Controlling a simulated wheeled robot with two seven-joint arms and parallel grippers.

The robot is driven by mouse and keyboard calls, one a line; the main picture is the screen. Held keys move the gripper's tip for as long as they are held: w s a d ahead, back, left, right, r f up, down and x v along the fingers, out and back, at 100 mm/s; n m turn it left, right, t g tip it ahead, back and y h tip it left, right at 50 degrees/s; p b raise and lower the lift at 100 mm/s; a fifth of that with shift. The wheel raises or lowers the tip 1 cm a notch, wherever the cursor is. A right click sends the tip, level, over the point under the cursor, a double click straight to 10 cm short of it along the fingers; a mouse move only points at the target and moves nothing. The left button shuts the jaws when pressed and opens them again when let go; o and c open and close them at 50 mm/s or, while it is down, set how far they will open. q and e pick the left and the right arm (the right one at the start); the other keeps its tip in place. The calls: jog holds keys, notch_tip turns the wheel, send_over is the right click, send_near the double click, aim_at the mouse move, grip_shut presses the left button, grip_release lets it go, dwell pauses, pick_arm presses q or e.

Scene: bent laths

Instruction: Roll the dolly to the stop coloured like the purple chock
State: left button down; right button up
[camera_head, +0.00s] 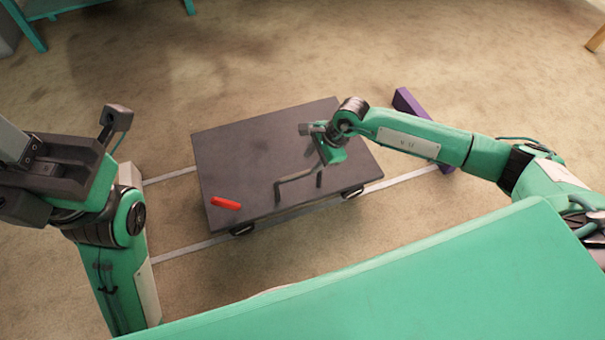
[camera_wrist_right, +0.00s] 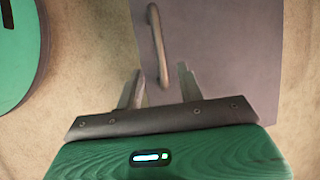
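The dolly (camera_head: 240,150) is a dark grey flat platform on small wheels, standing on two pale rails on the floor. A bar handle (camera_head: 298,177) rises from its top near the near right part; the handle also shows in the right wrist view (camera_wrist_right: 158,45). A long purple stop (camera_head: 412,104) lies across the right end of the rails, partly hidden by my right arm. My right gripper (camera_head: 322,158) is open above the dolly by the handle. My left gripper (camera_head: 75,160) is raised left of the dolly.
The pale rails (camera_head: 400,178) run left to right, with a clear gap between dolly and purple stop. Their left end is partly hidden by my left arm. Teal furniture (camera_head: 65,8) stands at the back left, and a wooden leg (camera_head: 597,38) at the back right.

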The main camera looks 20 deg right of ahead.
aim_at(300, 174)
jog(key=b+x, duration=0.2)
jog(key=x, duration=0.5)
jog(key=shift+f, duration=0.1)
grip_shut()
